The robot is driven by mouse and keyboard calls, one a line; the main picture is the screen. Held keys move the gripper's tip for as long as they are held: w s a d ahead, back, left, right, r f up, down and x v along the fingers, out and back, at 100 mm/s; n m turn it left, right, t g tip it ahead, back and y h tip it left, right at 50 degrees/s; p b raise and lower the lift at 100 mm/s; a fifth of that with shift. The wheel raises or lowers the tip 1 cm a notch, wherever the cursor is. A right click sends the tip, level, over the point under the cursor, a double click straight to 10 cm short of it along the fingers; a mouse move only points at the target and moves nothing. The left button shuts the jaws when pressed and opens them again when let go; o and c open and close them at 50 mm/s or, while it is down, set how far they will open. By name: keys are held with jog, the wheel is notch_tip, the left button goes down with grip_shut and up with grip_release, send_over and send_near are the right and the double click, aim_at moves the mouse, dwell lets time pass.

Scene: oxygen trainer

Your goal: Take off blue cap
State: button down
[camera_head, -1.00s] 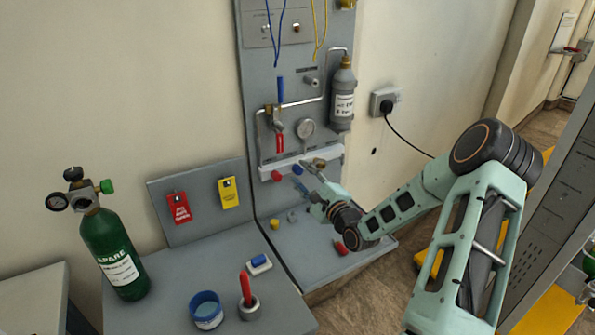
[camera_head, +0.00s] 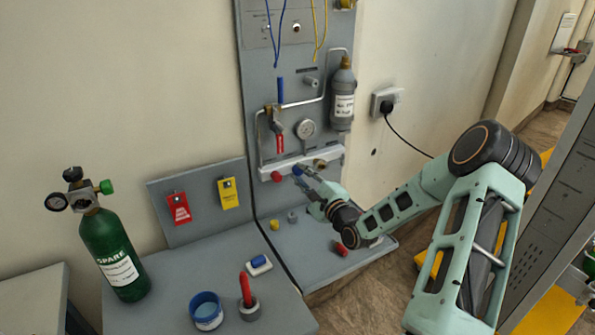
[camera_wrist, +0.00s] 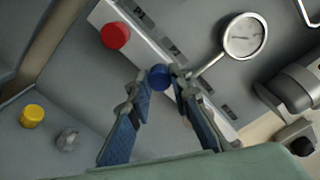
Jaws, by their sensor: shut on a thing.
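The blue cap (camera_head: 297,170) is at the white strip on the grey panel, between the red cap and a brass fitting. It also shows in the wrist view (camera_wrist: 159,77) as a blue disc between my fingertips. My gripper (camera_head: 300,173) is shut on the blue cap, reaching in from the right. In the wrist view the two blue-padded fingers (camera_wrist: 160,80) meet the cap at its sides. The fingers partly hide the strip behind, and I cannot tell whether the cap is still seated on its port.
The red cap (camera_head: 277,176) is close on the left, with the gauge (camera_head: 305,129) above. A yellow cap (camera_head: 274,225), a grey cap (camera_head: 292,217) and a red piece (camera_head: 340,248) lie on the shelf below. A blue-rimmed cup (camera_head: 206,311) stands on the front table.

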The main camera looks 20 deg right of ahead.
jog(key=shift+f+n+b, duration=0.2)
jog(key=shift+n+b, duration=0.55)
jog(key=shift+n, duration=0.15)
jog(key=shift+r+n+b, duration=0.2)
jog(key=shift+n+b, duration=0.1)
jog(key=shift+n, duration=0.5)
jog(key=shift+f, duration=0.1)
jog(key=shift+f+n+b, duration=0.1)
jog(key=shift+n+b, duration=0.5)
jog(key=shift+b, duration=0.15)
jog(key=shift+n+b, duration=0.55)
jog(key=shift+n, duration=0.35)
